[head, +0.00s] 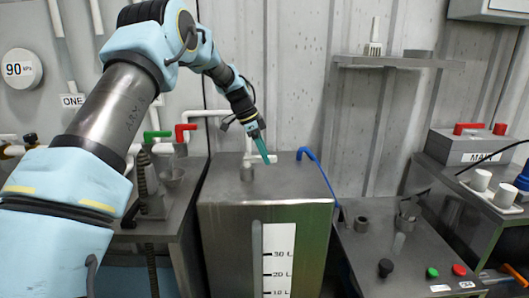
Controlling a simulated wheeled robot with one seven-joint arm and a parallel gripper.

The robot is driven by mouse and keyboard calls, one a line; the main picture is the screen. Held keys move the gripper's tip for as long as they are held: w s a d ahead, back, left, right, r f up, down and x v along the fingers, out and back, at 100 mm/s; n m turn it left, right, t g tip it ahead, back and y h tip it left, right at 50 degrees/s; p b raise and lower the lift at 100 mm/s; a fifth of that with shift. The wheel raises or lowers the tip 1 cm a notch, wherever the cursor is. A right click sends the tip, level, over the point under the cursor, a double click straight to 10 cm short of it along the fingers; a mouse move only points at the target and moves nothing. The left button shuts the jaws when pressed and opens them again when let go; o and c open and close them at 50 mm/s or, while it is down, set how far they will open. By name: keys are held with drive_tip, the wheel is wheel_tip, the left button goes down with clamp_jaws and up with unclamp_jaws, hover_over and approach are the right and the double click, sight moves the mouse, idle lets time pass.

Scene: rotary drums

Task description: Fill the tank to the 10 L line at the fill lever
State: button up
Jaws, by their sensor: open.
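The steel tank (225,232) stands at centre. Its white level strip (279,237) reads 30 L, 20 L and 10 L from top down; the strip is cut off just below the 10 L line at the picture's bottom edge. I see no clear liquid level on it. My gripper (265,155) hangs above the tank top, open and empty, seen small and edge-on. A short steel fitting (246,171) stands left of it and a blue curved pipe or handle (318,168) right of it. A green lever (157,134) and a red lever (184,131) are further left. Which one is the fill lever, I cannot tell.
A right bench (365,262) carries a black knob (385,268), green (432,272) and red (459,270) buttons, and steel cups. A MAIN box (480,146) stands behind at right. A wall shelf (395,62) is above. My arm covers much of the left side.

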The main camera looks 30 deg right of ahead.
clamp_jaws()
idle(0.4)
idle(1.0)
